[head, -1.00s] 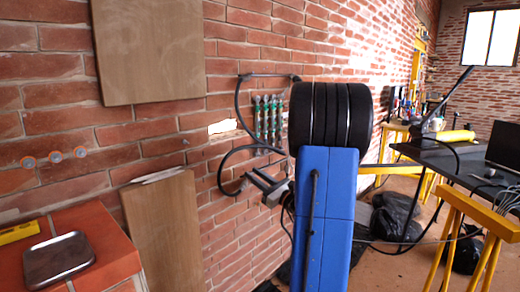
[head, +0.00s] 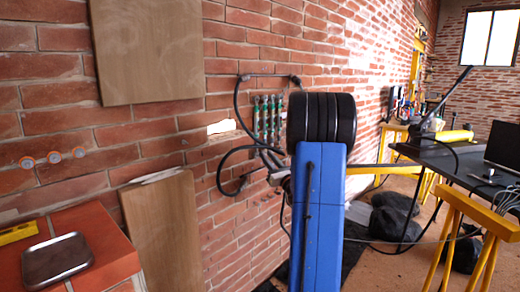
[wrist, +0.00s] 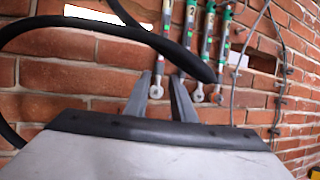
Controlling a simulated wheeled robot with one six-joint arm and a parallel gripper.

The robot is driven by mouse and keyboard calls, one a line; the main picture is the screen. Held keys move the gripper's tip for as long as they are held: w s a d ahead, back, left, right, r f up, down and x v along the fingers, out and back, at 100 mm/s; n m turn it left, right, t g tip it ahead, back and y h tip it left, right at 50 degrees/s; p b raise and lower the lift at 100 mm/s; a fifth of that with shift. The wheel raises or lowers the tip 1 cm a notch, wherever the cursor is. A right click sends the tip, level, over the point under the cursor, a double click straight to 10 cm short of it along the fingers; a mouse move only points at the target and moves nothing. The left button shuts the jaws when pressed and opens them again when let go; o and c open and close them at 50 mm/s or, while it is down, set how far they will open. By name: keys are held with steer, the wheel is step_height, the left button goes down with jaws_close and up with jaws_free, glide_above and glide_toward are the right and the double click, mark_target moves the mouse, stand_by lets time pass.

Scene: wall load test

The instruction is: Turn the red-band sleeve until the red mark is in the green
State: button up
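Several slim gauges with green and coloured bands hang upright side by side on the brick wall (head: 267,118). They show closer in the wrist view (wrist: 189,38), with ring ends at the bottom. Small reddish bands show on them, but I cannot tell which is the red-band sleeve or where its red mark stands. My gripper (wrist: 160,77) is open, its two fingers apart and pointing up at the gauges' lower ends. One ring end (wrist: 156,91) shows between the fingers; I see no grip on it. In the head view my gripper is mostly hidden behind my blue arm.
A black hose (wrist: 95,27) crosses the wrist view in front of the gauges. A grey cable (wrist: 240,75) runs down the wall at right. A brick ledge with a metal tray (head: 57,260) is at lower left. A dark table (head: 450,160) and black bags (head: 395,215) are at right.

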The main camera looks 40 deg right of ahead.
steer(key=x, duration=0.7)
steer(key=shift+r, duration=0.1)
jaws_close()
